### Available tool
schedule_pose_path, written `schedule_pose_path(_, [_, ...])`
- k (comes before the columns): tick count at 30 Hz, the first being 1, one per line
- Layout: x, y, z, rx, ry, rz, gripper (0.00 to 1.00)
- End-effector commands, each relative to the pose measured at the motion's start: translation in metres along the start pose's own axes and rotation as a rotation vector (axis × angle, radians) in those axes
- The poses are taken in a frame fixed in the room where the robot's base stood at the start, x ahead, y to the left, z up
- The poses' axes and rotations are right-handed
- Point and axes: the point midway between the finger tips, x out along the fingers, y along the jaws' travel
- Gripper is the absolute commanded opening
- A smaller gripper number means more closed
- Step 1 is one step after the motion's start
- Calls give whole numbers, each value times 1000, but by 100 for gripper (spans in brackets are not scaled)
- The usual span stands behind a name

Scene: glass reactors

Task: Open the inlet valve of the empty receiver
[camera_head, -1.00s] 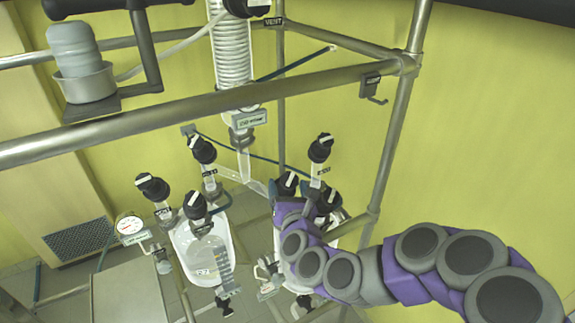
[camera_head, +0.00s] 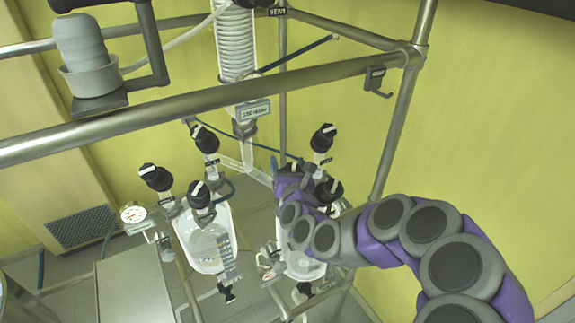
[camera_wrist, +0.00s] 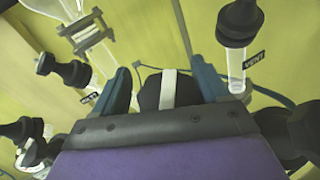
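Two glass receivers hang low in the frame, a left one (camera_head: 203,248) and a right one (camera_head: 303,268) partly hidden by my arm. My gripper (camera_head: 289,168) is at the top of the right receiver. In the wrist view, a black valve knob (camera_wrist: 150,95) with a white stripe sits between the two teal fingers of my gripper (camera_wrist: 163,71). The fingers are open, one on each side, with small gaps visible. The stripe runs up and down in that picture. The knob's lower part is hidden by the gripper body.
A knob with a VENT label (camera_wrist: 239,22) stands close to the right finger. Other black knobs (camera_head: 205,139) (camera_head: 323,137) (camera_head: 328,191) surround the gripper. A thick frame rail (camera_head: 170,122) crosses above, and a coiled condenser (camera_head: 237,50) hangs behind it.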

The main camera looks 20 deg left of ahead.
Motion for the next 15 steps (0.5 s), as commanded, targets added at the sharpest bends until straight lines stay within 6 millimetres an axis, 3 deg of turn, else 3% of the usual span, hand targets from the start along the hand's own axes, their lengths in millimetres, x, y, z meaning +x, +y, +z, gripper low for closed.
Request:
schedule_pose_path(13, [-2,-1,2,0,-3,0,27])
schedule_pose_path(15, [-1,-1,2,0,-4,0,27])
